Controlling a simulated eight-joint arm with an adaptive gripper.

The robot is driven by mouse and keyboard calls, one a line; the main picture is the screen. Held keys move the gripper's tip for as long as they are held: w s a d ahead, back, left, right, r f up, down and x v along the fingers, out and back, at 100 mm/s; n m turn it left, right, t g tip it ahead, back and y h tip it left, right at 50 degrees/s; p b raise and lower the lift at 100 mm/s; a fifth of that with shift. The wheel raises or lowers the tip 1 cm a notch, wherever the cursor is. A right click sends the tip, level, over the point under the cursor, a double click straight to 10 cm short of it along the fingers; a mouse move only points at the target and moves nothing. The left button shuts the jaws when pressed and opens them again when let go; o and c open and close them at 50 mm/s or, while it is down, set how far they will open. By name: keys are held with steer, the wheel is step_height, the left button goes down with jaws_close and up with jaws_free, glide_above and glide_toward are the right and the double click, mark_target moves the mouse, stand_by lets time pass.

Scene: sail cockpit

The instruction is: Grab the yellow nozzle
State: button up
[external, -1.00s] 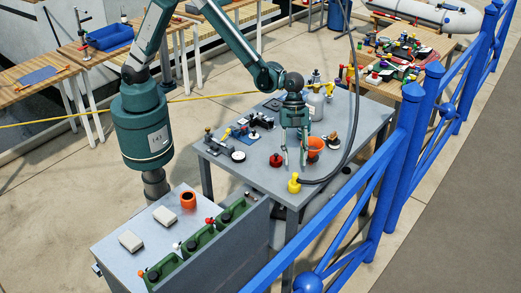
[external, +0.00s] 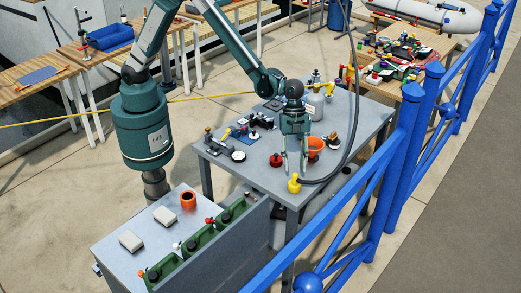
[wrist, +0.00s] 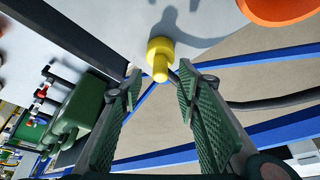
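The yellow nozzle (external: 294,184) stands near the front corner of the grey table, with a black hose running from it to the right. In the wrist view the yellow nozzle (wrist: 159,58) shows at the top centre, just beyond and between the fingertips. My gripper (external: 295,168) points down over the table corner, close to the nozzle. Its two green fingers are apart and empty in the wrist view (wrist: 157,82). Whether a finger touches the nozzle cannot be told.
An orange funnel (external: 316,144) stands just right of my gripper and a red cap (external: 276,160) lies to its left. The black hose (external: 335,171) arcs up on the right. A blue railing (external: 375,190) runs along the right.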

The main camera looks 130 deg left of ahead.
mark_target(295, 174)
steer(key=shift+x, duration=2.55)
steer(key=shift+w, duration=0.1)
steer(key=c, duration=1)
steer(key=shift+r, duration=0.15)
steer(key=shift+r, duration=4.9)
